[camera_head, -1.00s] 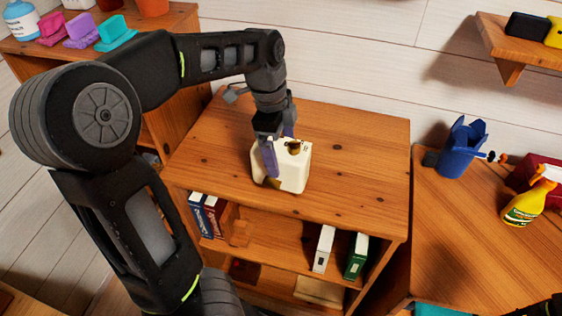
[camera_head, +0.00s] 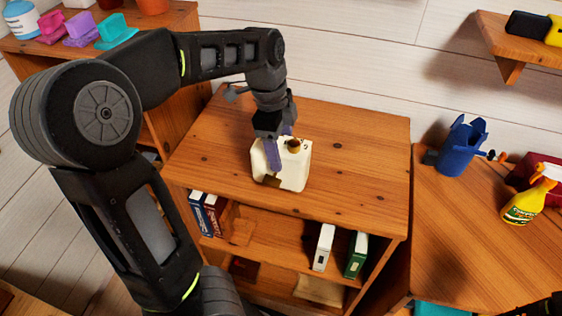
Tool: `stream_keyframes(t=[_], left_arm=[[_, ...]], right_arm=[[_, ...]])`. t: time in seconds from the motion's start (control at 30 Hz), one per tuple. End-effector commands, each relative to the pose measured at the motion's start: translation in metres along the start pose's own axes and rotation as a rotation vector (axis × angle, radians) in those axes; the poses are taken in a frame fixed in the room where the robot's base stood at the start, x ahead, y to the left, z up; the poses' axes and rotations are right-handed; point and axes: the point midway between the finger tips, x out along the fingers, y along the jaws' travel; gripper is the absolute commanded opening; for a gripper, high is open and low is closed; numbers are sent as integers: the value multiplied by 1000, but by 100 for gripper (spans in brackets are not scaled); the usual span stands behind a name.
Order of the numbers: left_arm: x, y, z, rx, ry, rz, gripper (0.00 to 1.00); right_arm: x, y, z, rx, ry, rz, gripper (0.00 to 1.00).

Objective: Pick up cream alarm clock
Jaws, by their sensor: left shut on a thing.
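The cream alarm clock (camera_head: 294,169) is a boxy cream-white thing with a small brass-coloured part on top. It is at the middle of the wooden cabinet top (camera_head: 356,150), and I cannot tell whether its base touches the wood. My left gripper (camera_head: 278,152) comes down on it from above and behind, with purple fingers. One finger lies against its left side and the other is mostly hidden at its back. The left gripper is shut on the clock. Only a dark bit at the lower right corner may be my right arm; the right gripper does not show.
Below the top, open shelves hold several books, such as a green one (camera_head: 356,254). At right, a desk (camera_head: 460,225) bears a blue cup (camera_head: 462,148) and a yellow spray bottle (camera_head: 526,203). A wall shelf (camera_head: 497,44) is at upper right. The cabinet top around the clock is clear.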

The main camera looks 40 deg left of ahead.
Motion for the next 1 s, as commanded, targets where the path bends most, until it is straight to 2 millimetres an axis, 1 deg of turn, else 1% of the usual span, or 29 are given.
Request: stream_keyframes(t=[0.03,0.07,0.7,1.0], left_arm=[[0,0,0,0,0,1,56],[0,0,0,0,0,1,53],[0,0,0,0,0,1,1],[0,0,0,0,0,0,0]], right_arm=[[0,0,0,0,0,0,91],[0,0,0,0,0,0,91],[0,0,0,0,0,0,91],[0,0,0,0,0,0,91]])
